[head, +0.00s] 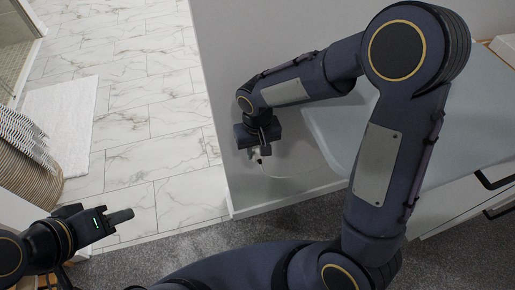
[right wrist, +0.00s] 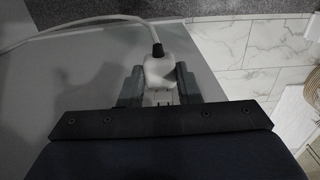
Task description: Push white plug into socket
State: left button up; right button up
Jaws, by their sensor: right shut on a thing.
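The white plug (right wrist: 160,70) sits between the two dark fingers of my right gripper (right wrist: 159,85), which is shut on it. Its white cable leaves through a dark sleeve and curves off to the upper left in the right wrist view. In the head view my right gripper (head: 260,152) is close to the grey wall, with a little of the white plug (head: 255,156) showing below it. I cannot make out the socket or whether the plug touches it. My left gripper (head: 121,216) is empty over the floor at lower left; its finger gap is not clear.
A grey-topped cabinet (head: 465,130) stands right of the wall (head: 230,60), beneath my right arm. Marble tiles (head: 150,110), a white mat (head: 58,125) and a woven basket (head: 25,160) lie to the left. Grey carpet (head: 180,255) covers the near floor.

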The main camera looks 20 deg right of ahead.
jog(key=shift+w, duration=1.15)
jog(key=o, duration=1.1)
jog(key=shift+r, duration=0.1)
jog(key=shift+w+r, duration=0.1)
notch_tip(320, 180, up, 6)
jog(key=shift+r+p, duration=0.2)
jog(key=shift+p, duration=0.8)
jog(key=shift+r, duration=0.65)
